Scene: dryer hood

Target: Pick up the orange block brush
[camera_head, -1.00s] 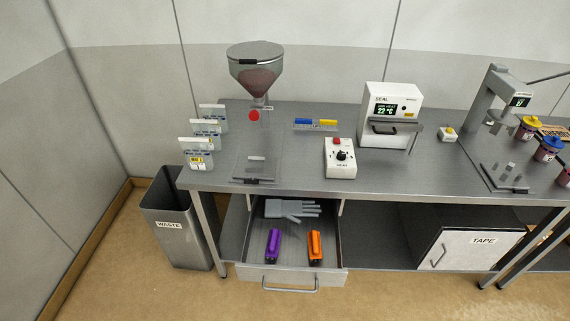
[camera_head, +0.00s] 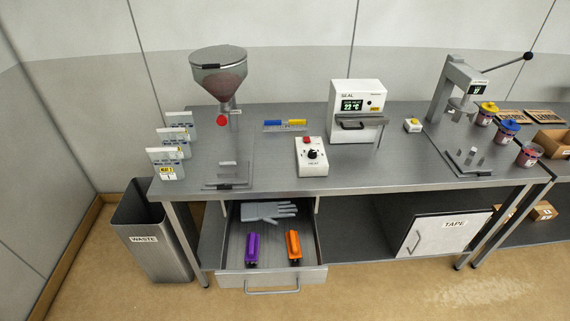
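The orange block brush (camera_head: 293,245) lies in the open drawer (camera_head: 272,272) under the bench, on the right side of the drawer. A purple block brush (camera_head: 252,247) lies to its left, apart from it. A grey glove (camera_head: 266,211) lies behind both at the back of the drawer. Neither of my grippers shows in the head view.
The metal bench (camera_head: 250,187) stands above the drawer, and its front edge overhangs the drawer's back. A waste bin (camera_head: 155,250) stands at the left. A cabinet door marked TAPE (camera_head: 440,236) is to the right. The floor in front is clear.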

